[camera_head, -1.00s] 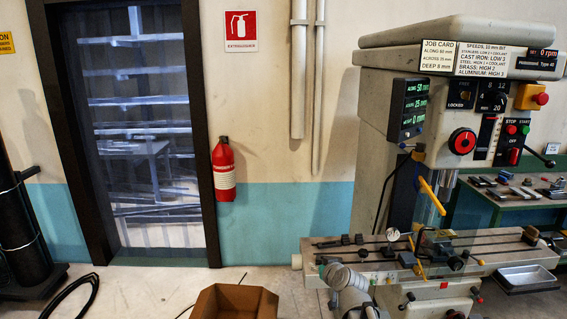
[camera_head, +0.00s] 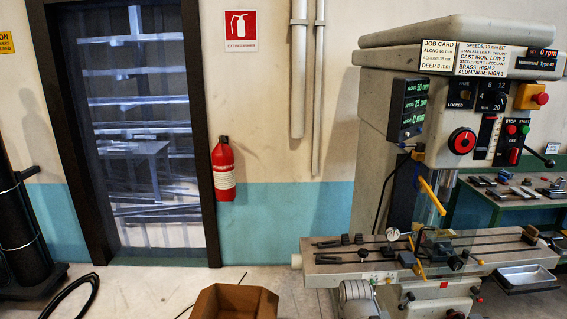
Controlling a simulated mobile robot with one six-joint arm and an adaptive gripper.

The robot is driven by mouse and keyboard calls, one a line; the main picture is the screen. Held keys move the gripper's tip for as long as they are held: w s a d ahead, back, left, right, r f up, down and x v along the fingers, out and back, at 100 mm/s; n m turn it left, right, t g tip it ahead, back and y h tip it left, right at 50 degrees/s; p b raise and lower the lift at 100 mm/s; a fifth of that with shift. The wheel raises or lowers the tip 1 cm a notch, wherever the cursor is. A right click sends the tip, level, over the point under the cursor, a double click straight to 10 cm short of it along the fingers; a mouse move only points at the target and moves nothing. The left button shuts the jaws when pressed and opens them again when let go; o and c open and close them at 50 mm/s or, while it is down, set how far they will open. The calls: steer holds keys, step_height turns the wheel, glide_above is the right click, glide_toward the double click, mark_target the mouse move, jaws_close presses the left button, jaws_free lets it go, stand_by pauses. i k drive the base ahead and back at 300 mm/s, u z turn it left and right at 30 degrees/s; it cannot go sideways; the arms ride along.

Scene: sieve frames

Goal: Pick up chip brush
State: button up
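A small dark elongated item (camera_head: 327,244) lies near the left end of the milling machine's table (camera_head: 385,268). It may be the chip brush, but it is too small to tell.
The milling machine (camera_head: 440,90) stands at the right, with a yellow-handled clear guard over its table. A metal tray (camera_head: 527,279) is at the right. An open cardboard box (camera_head: 234,302) is on the floor. A workbench (camera_head: 515,203) with parts stands behind.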

mark_target(529, 236)
steer(key=z, duration=1.8)
steer(key=i, duration=1.3)
steer(key=z, duration=0.35)
